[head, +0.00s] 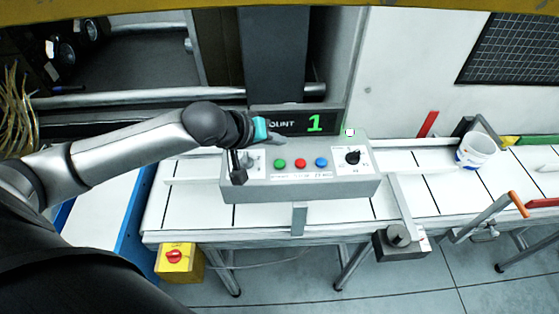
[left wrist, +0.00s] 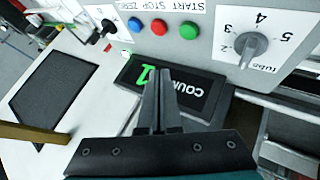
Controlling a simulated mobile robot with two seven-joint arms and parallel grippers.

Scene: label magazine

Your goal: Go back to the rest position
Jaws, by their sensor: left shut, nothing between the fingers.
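My left gripper (head: 279,140) is at the upper left of the grey control box (head: 300,190), in front of the black count display (head: 338,121), which shows a green 1. In the left wrist view my left gripper's fingers (left wrist: 161,80) are together with nothing between them. They point at the display (left wrist: 190,92) and hide part of it. Whether they touch anything cannot be told. The box has green (head: 281,163), red (head: 300,163) and blue (head: 321,162) buttons and a black knob (head: 353,157). My right gripper does not show.
The box stands on a white conveyor table (head: 190,215). A white cup or roll (head: 477,150) is at the right, near an orange-handled lever (head: 518,204). A yellow box with a red switch (head: 176,262) hangs at the front left.

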